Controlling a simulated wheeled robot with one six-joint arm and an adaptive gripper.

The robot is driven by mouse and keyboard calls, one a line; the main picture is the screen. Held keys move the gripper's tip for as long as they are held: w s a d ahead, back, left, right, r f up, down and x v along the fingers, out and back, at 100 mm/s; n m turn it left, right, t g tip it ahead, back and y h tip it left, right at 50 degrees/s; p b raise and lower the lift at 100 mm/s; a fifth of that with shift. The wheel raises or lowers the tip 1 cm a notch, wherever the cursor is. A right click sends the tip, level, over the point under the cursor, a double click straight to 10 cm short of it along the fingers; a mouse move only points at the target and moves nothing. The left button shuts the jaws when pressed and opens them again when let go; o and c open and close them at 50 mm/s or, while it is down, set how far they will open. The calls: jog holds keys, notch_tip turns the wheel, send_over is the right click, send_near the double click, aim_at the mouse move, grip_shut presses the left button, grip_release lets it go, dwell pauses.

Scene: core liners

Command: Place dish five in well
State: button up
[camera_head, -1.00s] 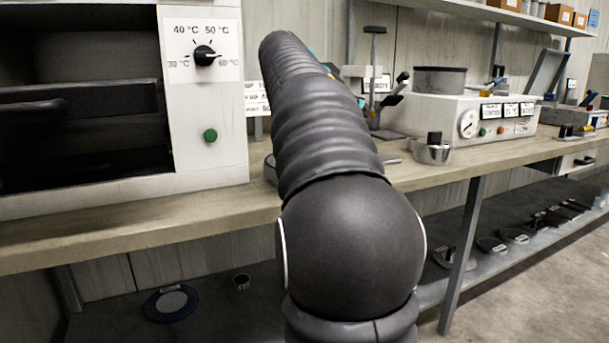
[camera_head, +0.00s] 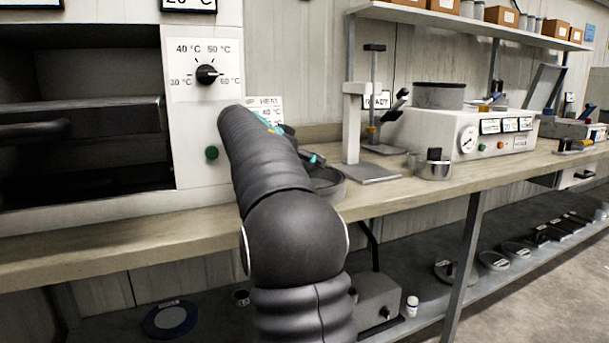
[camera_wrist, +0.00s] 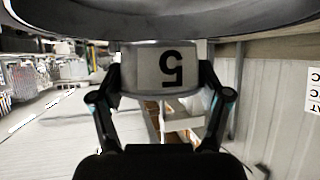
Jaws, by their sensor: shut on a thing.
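Dish five shows in the wrist view as a pale block marked 5 (camera_wrist: 165,70), its numeral upside down, with a broad dark grey curved body (camera_wrist: 165,22) across the top of the picture. My gripper (camera_wrist: 161,82) is shut on the block, one finger on each side. In the head view my gripper (camera_head: 308,160) is partly hidden behind my arm, above the bench. A grey round rim (camera_head: 328,190) shows just right of my arm at bench level; I cannot tell whether it is the dish or a well.
An oven-like cabinet with a temperature dial (camera_head: 207,74) stands at the left. A stand with a flat base (camera_head: 373,173), a small metal pot (camera_head: 434,169) and a white gauge unit (camera_head: 480,133) stand to the right. The front strip of the bench (camera_head: 400,198) is clear.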

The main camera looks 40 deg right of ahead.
jog(key=shift+w+a+f, duration=0.2)
jog(key=shift+w+f, duration=0.15)
jog(key=shift+w, duration=0.05)
jog(key=shift+f, duration=1.9)
jog(key=shift+f+b, duration=0.2)
jog(key=shift+b, duration=0.2)
jog(key=o, duration=1.2)
jog(key=shift+o, duration=0.2)
jog(key=shift+r, duration=0.15)
jog(key=shift+a+r+p, duration=0.15)
jog(key=shift+r+p, duration=0.05)
jog(key=shift+p, duration=0.1)
jog(key=shift+v, duration=3.55)
